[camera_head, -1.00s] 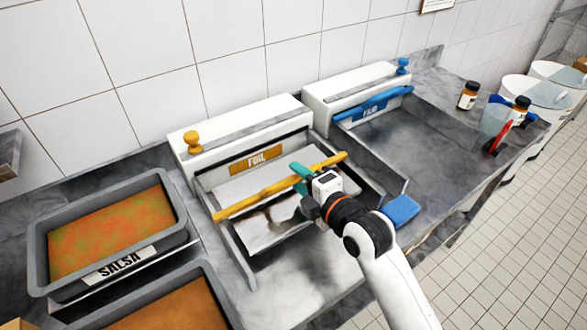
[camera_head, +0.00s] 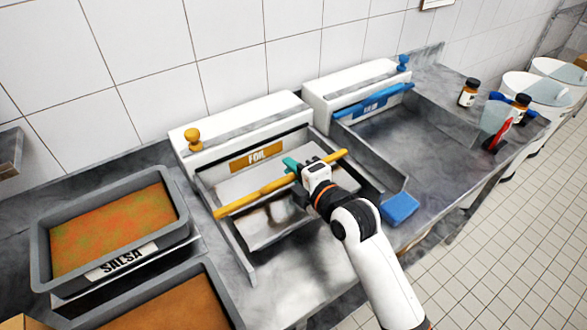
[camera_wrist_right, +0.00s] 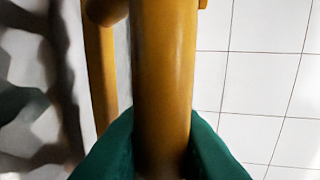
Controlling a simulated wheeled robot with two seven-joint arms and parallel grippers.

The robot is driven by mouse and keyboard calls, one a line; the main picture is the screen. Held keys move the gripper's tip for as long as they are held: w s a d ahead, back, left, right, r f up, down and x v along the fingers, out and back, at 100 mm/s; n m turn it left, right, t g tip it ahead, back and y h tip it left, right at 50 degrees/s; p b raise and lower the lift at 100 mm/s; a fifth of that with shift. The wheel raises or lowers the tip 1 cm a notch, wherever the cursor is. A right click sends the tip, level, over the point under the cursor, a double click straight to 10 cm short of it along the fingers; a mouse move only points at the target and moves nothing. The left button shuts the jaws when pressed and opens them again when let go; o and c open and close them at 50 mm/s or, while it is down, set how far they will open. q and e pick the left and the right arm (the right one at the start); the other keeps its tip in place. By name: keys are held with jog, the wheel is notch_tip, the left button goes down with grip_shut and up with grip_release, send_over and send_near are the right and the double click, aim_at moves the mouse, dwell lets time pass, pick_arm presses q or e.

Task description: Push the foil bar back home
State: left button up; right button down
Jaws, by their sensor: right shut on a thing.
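The foil bar (camera_head: 255,194) is a long yellow rod lying slantwise across the foil dispenser, in front of its FOIL label (camera_head: 257,157). A gap shows between the bar and the dispenser's white housing (camera_head: 250,122). My right gripper (camera_head: 294,167), with teal fingers, is shut on the bar right of its middle. In the right wrist view the yellow bar (camera_wrist_right: 165,75) runs up from between the teal fingers. The arm hides part of the dispenser's right side. My left gripper is not in view.
A film dispenser with a blue bar (camera_head: 375,102) stands to the right. A blue sponge (camera_head: 399,208) lies on the counter near my right arm. A SALSA pan (camera_head: 40,250) stands at left. Jars (camera_head: 469,92) stand at far right.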

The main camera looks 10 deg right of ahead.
aim_at(256, 131)
jog(key=x, duration=0.4)
jog(key=r+x, duration=0.1)
jog(key=x, duration=0.3)
jog(key=r+b+x, duration=0.1)
jog(key=x, duration=0.3)
jog(key=shift+w+a+r, duration=0.2)
jog(key=shift+w, duration=0.4)
jog(key=shift+r, duration=0.15)
jog(key=c, duration=1.5)
grip_release()
jog(key=shift+o, duration=0.8)
jog(key=shift+w+a, duration=0.15)
jog(key=shift+w, duration=0.05)
jog(key=v, duration=0.6)
jog(key=b+v, duration=0.1)
jog(key=v, duration=0.5)
jog(key=shift+f, duration=0.2)
jog(key=shift+r, duration=0.1)
